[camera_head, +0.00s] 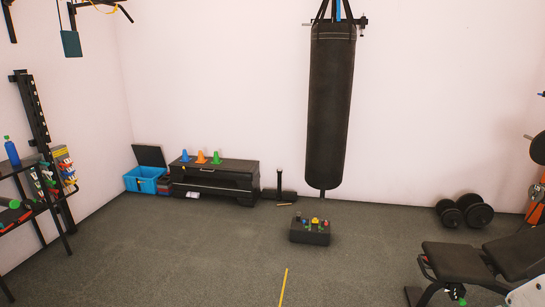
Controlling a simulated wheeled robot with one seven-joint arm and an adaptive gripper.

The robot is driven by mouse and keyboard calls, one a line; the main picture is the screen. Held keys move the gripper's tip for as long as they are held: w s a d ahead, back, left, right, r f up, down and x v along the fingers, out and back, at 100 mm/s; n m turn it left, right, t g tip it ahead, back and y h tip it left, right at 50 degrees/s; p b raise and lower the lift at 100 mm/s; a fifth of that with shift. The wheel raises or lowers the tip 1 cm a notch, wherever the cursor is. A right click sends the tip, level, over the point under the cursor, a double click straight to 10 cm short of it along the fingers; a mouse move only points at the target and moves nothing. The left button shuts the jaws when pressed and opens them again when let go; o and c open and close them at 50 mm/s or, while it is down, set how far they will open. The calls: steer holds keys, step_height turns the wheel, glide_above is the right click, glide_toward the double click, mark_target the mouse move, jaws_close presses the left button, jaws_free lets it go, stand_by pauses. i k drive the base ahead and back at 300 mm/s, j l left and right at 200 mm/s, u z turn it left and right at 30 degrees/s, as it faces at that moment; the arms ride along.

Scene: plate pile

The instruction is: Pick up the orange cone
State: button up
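A small orange cone (201,157) stands upright on the black bench-like unit (238,167) against the back wall. A blue cone (185,156) stands just left of it and a green cone (216,158) just right of it. The three are close together in a row near the left part of the top. My gripper is not in view. A white part at the bottom right corner is cut off by the frame edge, and I cannot tell what it is.
A blue open bin (145,180) stands left of the unit. A punching bag (330,105) hangs right of it. A low dark box (310,232) with small items sits mid-floor. A weight bench (460,262) and a rack (30,165) flank the open floor.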

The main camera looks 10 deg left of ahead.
mark_target(201, 159)
steer(key=i+j+u, duration=0.6)
steer(key=u, duration=0.15)
steer(key=i+u, duration=0.35)
steer(key=i, duration=0.15)
steer(key=i+j+u, duration=0.2)
steer(key=i, duration=1.65)
steer(key=i+l, duration=0.1)
steer(key=i, duration=2.3)
steer(key=i+j+z, duration=0.2)
steer(key=i+z, duration=0.25)
steer(key=i, duration=0.25)
steer(key=i+j+z, duration=0.4)
steer(key=i, duration=0.3)
steer(key=i+j+z, duration=0.45)
steer(key=i+j, duration=0.15)
